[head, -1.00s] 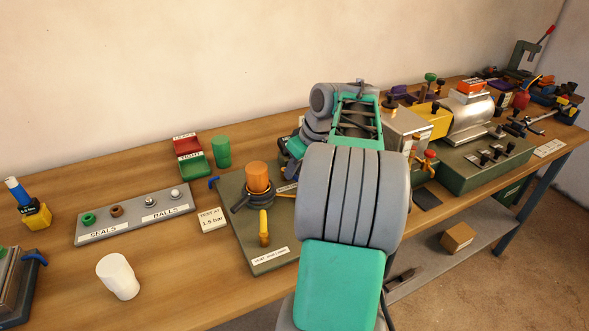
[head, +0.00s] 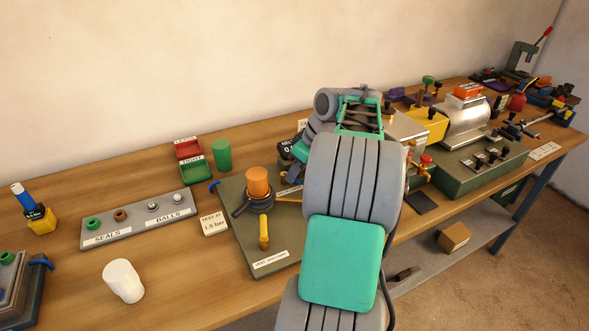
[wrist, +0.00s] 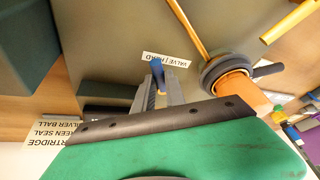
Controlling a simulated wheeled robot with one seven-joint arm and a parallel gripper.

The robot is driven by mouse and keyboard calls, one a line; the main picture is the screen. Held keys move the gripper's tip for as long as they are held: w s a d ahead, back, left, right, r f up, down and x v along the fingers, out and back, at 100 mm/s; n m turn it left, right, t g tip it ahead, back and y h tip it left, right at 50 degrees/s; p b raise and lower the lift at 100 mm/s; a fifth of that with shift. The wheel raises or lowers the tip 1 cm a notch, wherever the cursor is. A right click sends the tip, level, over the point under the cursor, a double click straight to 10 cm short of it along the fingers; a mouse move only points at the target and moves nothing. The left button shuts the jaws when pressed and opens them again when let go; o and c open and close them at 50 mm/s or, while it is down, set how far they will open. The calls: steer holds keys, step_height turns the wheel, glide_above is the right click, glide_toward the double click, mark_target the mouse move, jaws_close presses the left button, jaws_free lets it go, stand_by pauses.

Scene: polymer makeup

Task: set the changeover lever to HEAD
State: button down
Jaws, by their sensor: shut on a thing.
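The changeover lever is a small blue handle (wrist: 157,72) in the wrist view. It stands in front of a white label (wrist: 166,60) that reads VALVE and HEAD, upside down in this view. The lever's top lies by the HEAD half of the label, on the left in the picture. My gripper (wrist: 157,92) has its grey fingers on either side of the lever, shut on it. The lever's lower part is hidden between the fingers. In the head view my own arm hides the gripper and the lever.
An orange cylinder in a dark clamp ring (head: 258,184) stands on the green-grey plate (head: 240,220), close to my arm. A yellow handle (head: 264,240) is nearer the front. Red and green trays (head: 194,168) and a green cup (head: 222,155) stand behind. Metal equipment (head: 466,120) crowds the right.

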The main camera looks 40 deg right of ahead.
steer(key=c, duration=1.4)
jaws_free()
steer(key=p+v, duration=0.2)
steer(key=v, duration=0.5)
steer(key=shift+s+r, duration=0.15)
steer(key=shift+r, duration=0.2)
